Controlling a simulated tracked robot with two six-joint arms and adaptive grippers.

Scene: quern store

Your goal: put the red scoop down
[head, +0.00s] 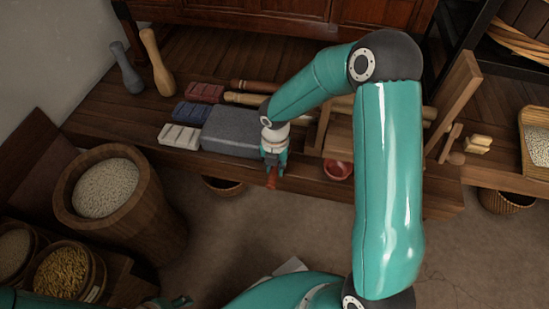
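The red scoop (272,179) hangs below the fingers of my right gripper (273,165), which looks shut on it. Only a small part of the scoop shows; the fingers hide the rest. In the picture the gripper and scoop are at the front edge of the wooden bench (310,184), beside the grey stone block (232,131). I cannot tell whether the scoop touches anything below. My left gripper (166,302) shows only in part at the bottom edge, and its opening is unclear.
A red bowl (338,170) sits on the bench right of the gripper. Coloured bars (192,112) lie left of the block. A wooden tub of grain (137,205) stands at left. A woven basket (222,186) is below the bench. My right arm hides part of the bench.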

